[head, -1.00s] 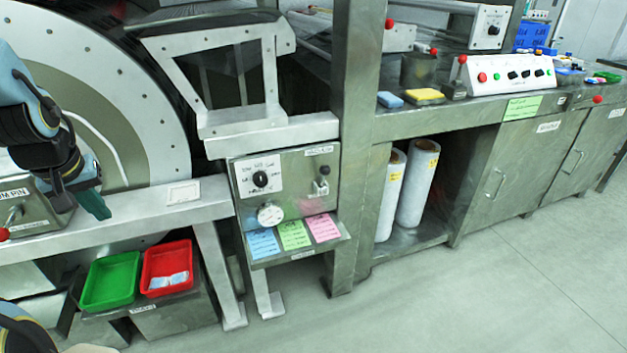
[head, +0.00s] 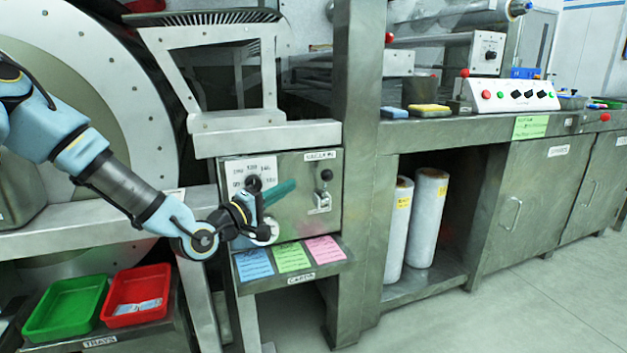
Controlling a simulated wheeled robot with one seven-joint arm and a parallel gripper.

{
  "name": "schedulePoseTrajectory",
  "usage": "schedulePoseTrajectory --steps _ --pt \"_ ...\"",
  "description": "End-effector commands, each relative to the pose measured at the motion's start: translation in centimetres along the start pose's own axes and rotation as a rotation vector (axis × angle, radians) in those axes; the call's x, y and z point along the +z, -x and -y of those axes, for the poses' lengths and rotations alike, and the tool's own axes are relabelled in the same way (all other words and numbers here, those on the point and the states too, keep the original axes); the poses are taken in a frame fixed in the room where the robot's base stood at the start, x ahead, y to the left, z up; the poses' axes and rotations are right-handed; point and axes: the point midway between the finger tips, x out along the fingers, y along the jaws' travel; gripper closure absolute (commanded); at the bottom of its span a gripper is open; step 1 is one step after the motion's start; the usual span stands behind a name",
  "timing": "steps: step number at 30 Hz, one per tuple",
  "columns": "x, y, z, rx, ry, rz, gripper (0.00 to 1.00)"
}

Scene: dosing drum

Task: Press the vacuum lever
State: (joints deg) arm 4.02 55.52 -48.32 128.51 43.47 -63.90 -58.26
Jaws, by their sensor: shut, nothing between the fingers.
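The vacuum panel (head: 300,222) is a metal box in the middle of the head view, with a "VACUUM" label at its top right. Its lever (head: 326,176) has a dark round knob and stands above a small pale bracket on the panel's right side.
Blue, green and pink cards (head: 292,257) lie on a ledge below the panel. A thick metal post (head: 354,150) stands just right of it. Green (head: 65,308) and red (head: 138,296) trays sit at lower left. White rolls (head: 428,215) stand under the right counter. The floor at right is clear.

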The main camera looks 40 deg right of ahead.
Motion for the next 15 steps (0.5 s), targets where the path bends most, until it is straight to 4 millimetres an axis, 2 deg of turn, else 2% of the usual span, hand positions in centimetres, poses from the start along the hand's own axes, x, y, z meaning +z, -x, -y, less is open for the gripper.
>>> schedulePoseTrajectory --steps 8,15 --pt "0.0 -0.6 0.1 -0.002 -0.003 0.0 1.0" --pt "0.1 -4.5 0.1 -0.002 -0.005 0.002 1.0"
